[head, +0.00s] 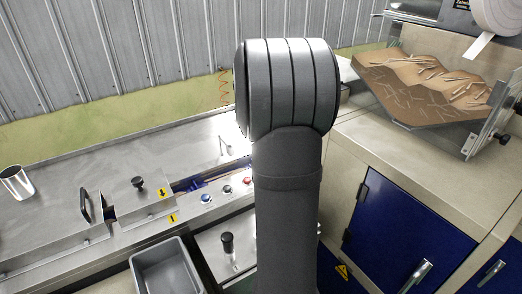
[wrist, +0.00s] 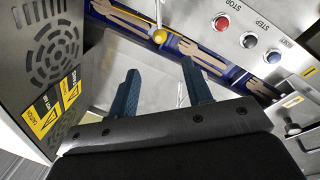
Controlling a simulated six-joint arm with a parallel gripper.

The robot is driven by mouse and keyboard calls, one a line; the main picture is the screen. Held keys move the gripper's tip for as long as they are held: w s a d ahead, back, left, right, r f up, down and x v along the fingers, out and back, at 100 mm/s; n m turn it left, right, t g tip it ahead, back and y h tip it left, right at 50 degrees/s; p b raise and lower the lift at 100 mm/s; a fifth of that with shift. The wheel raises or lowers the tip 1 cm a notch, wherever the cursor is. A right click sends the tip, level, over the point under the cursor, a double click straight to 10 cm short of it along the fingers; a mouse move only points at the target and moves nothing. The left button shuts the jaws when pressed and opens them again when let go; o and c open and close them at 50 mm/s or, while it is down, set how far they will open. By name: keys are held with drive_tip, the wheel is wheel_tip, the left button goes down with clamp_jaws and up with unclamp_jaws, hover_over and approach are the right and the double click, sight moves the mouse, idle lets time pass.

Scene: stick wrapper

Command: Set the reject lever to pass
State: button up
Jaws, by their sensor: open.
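A lever with a slim metal rod and a yellow ball knob (wrist: 160,36) stands by the blue stick channel in the wrist view. No readable label shows which lever is the reject lever or where pass lies. In the head view a black-knobbed lever (head: 227,243) stands on a front panel; I cannot tell its setting. My gripper (wrist: 160,82) is open, its two dark blue fingers apart with nothing between them. The yellow knob is just beyond the fingertips in the picture and apart from them. My arm hides the gripper and the yellow knob in the head view.
A vented grey box (wrist: 45,60) with warning labels stands close at left. A grey bin (head: 165,268) and a stick hopper (head: 425,85) show in the head view.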

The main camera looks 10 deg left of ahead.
drive_tip(key=f, duration=0.4)
drive_tip(key=w+f, duration=0.1)
drive_tip(key=f, duration=0.3)
drive_tip(key=w+f, duration=0.1)
drive_tip(key=f, duration=0.3)
drive_tip(key=shift+d+f, duration=0.15)
drive_tip(key=shift+f, duration=0.05)
clamp_jaws()
